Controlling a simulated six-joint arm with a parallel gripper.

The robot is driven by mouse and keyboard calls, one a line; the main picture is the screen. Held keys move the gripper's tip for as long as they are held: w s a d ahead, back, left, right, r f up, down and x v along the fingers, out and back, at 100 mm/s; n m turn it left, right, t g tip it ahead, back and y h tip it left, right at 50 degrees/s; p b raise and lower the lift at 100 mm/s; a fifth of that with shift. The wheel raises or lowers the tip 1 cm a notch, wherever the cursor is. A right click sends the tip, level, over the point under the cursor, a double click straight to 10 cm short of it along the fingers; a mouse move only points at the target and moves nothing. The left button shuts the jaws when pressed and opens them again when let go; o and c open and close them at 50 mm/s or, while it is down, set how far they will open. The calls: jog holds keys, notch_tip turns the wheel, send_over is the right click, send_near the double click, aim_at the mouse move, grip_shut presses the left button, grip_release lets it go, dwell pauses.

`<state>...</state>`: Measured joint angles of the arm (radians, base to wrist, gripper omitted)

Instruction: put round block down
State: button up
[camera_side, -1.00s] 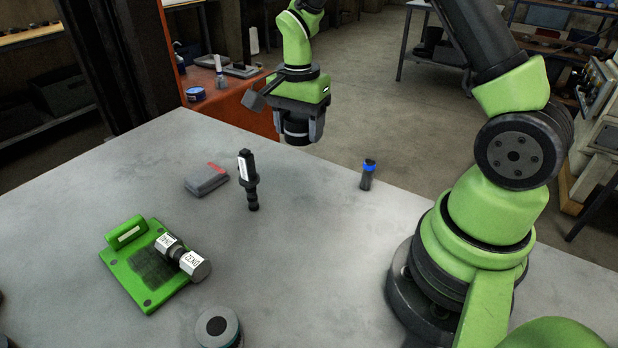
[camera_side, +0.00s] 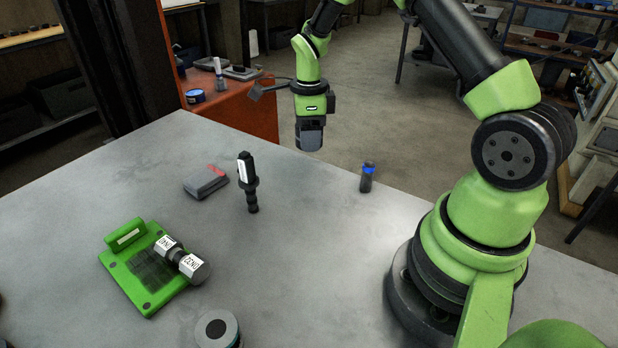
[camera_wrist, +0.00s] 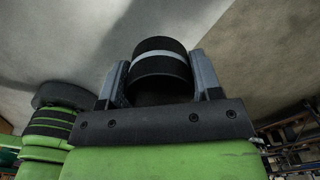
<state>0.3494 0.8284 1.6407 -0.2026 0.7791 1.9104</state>
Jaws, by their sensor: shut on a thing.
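My gripper (camera_side: 309,133) hangs in the air beyond the far edge of the table, pointing down. In the wrist view its two grey fingers (camera_wrist: 161,78) are shut on the round block (camera_wrist: 160,62), a black cylinder with a light grey band. The block sits between the fingers, and its lower part in that view is hidden by the gripper body. In the side view the near finger hides most of the block.
The grey table (camera_side: 290,270) holds a green plate (camera_side: 140,285) bearing a labelled cylinder (camera_side: 180,258). The centre is clear.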

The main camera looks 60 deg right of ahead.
aim_at(309, 180)
notch_tip(309, 180, down, 9)
jog(key=shift+f, duration=0.1)
dwell(0.4)
jog(key=shift+f, duration=0.15)
jog(key=o, duration=1.5)
